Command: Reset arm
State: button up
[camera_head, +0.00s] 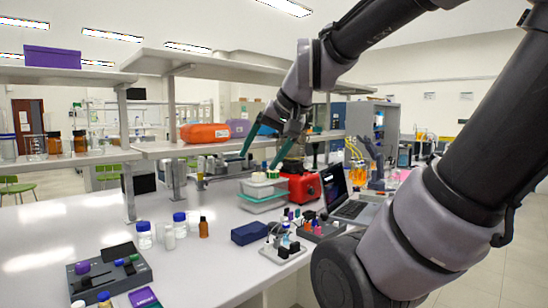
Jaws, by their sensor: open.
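My arm comes in from the upper right and bends down to my gripper (279,158) near the middle of the view. Its dark teal fingers are spread wide apart and point down. Nothing shows between them that they hold. They hang in front of the shelf, above the bench, over the area of a red device (302,188) and stacked clear boxes (262,194). Whether a fingertip touches anything cannot be told from here.
The white bench (205,262) holds bottles (180,226), a dark blue box (249,233), a grey rack (110,272) and a laptop (354,205). A shelf with an orange case (205,133) stands behind.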

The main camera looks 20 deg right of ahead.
jog(key=shift+s+d+f+h, duration=0.1)
jog(key=shift+s+d+h, duration=0.2)
jog(key=shift+s, duration=0.6)
jog(key=shift+s+d+f+h, duration=0.1)
jog(key=shift+s+d, duration=0.3)
jog(key=shift+s, duration=0.5)
